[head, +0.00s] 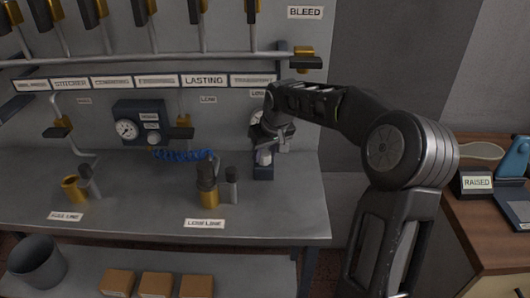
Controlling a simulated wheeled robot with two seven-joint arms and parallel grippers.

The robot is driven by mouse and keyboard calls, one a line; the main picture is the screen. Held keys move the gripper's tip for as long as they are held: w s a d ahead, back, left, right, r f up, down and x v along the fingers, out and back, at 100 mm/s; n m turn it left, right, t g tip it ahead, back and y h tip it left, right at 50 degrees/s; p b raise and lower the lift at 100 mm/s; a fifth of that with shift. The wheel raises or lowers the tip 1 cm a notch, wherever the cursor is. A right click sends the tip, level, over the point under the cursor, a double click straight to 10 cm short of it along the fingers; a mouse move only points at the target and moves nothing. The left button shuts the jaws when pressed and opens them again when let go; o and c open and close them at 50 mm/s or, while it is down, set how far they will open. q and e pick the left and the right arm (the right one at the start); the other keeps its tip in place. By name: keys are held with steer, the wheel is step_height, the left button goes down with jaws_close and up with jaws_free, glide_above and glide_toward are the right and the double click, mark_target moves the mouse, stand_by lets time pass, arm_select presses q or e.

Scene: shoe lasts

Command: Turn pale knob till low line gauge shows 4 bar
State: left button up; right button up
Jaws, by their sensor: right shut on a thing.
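My right gripper (267,143) is at the dark regulator block at the right end of the bench's back. It is shut on what looks like the pale knob (264,156), just above a dark block. The fingers and wrist cover much of this spot. A white round dial (256,117) shows partly behind the gripper, below a small label that seems to begin with "LOW". Its needle and reading cannot be made out. My left gripper is not in view.
Another gauge (125,129) with a pale knob sits on a dark panel at the left. A blue coiled hose (185,156), brass-and-dark fittings (207,184) and a "LOW LINE" label (205,223) are on the bench. Pipes with yellow valve handles run above. A "RAISED" sign (477,183) stands right.

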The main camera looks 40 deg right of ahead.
jaws_close()
steer(key=shift+a+f+m+b, duration=0.1)
steer(key=shift+f+m+b, duration=0.05)
steer(key=shift+m+b, duration=0.55)
steer(key=shift+w+m+h+b, duration=0.1)
steer(key=shift+m+h+b, duration=0.5)
steer(key=shift+m+b, duration=0.3)
steer(key=shift+a+m+g+h+b, duration=0.1)
steer(key=shift+m+g+h+b, duration=0.4)
steer(key=shift+m, duration=0.6)
steer(key=shift+m+b, duration=0.35)
steer(key=shift+m, duration=0.45)
